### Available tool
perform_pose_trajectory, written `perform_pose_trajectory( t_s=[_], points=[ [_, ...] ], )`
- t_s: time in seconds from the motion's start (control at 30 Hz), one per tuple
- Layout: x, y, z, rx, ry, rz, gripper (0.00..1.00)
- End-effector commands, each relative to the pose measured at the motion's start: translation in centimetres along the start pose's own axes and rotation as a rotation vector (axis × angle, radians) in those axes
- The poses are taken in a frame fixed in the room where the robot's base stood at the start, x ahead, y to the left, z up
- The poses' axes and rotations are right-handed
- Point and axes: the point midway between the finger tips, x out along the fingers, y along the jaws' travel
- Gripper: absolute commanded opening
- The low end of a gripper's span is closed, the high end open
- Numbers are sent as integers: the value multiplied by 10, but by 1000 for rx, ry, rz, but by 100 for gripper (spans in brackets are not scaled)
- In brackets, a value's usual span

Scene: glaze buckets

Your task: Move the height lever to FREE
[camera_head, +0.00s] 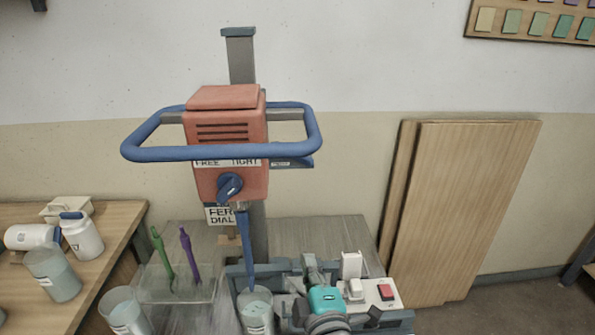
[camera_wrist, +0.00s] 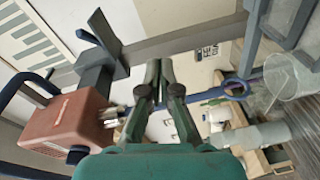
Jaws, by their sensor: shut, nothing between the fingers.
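The orange mixer head (camera_head: 228,150) stands on a grey column with a blue loop handle (camera_head: 200,153) around its front. A short blue bar (camera_head: 292,162) with a small label juts out at the right. My gripper (camera_head: 309,262) is shut and empty, low and right of the head. In the wrist view my gripper (camera_wrist: 159,70) is beside the mixer head (camera_wrist: 65,125).
A blue stirring shaft (camera_head: 247,250) hangs into a bucket (camera_head: 256,312). A clear tray (camera_head: 178,284) with green and purple tools stands left, beside a wooden table (camera_head: 110,220) with jars. A white box with a red switch (camera_head: 386,292) is right. Wooden boards (camera_head: 470,210) lean on the wall.

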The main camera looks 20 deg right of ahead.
Motion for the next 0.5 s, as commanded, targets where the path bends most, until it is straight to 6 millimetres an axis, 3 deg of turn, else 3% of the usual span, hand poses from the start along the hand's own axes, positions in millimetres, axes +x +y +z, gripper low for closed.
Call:
perform_pose_trajectory(
  t_s=[0.3,0.5],
  points=[
    [26,74,-26,-137,-61,54,0],
    [32,112,-36,-199,-99,69,0]
  ],
)
